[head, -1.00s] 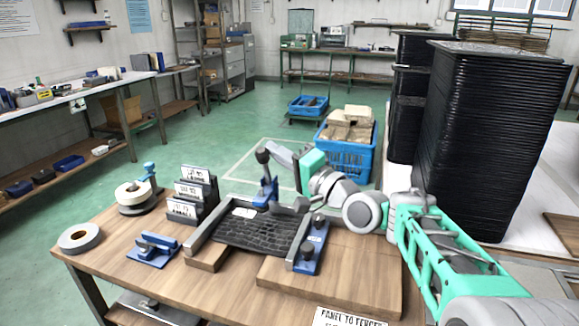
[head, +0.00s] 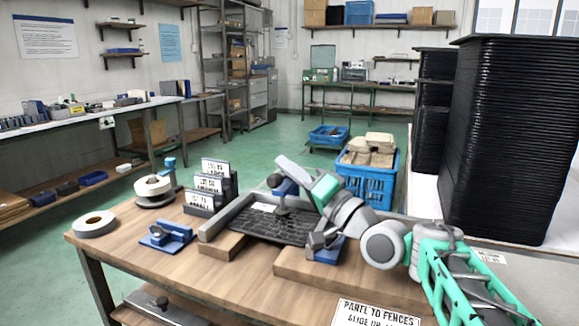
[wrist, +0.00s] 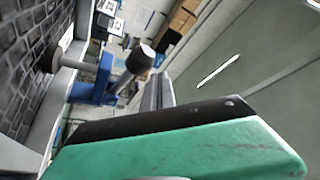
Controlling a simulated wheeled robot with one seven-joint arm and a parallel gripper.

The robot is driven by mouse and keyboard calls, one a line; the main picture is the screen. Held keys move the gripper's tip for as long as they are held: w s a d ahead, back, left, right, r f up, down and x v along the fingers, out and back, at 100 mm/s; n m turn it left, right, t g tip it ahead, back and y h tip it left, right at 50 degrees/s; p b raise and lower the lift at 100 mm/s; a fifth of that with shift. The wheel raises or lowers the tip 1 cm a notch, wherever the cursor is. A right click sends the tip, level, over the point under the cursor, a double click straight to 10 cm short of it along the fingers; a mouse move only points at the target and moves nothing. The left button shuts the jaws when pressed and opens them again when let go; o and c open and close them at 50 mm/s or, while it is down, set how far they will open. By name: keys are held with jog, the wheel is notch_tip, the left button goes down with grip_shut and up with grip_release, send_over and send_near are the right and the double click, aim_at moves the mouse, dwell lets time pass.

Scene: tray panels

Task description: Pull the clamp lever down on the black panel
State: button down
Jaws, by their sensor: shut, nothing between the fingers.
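The black panel (head: 290,228) lies in a grey frame on the wooden bench; its textured face fills the left edge of the wrist view (wrist: 22,60). Behind it stands the blue clamp (head: 287,187), also in the wrist view (wrist: 95,82). Its lever ends in a dark knob (head: 275,180), seen close up in the wrist view (wrist: 141,59). The lever stands off the panel; its exact angle is unclear. My gripper (head: 284,162) is shut and empty, right by the knob. In the wrist view, the fingertips (wrist: 158,84) are just below the knob; contact is unclear.
A second blue clamp (head: 326,246) sits at the panel's near right corner. Labelled panels (head: 212,188) stand in a rack to the left, with tape rolls (head: 94,224) and a blue fixture (head: 166,236). A blue crate (head: 370,184) and tall black stacks (head: 510,140) stand beyond.

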jog(key=shift+s+f, duration=0.15)
jog(key=shift+f, duration=0.15)
dwell(0.5)
jog(key=s+d+b, duration=0.5)
jog(key=s+d, duration=0.3)
jog(key=d, duration=0.2)
jog(key=shift+s+f, duration=0.2)
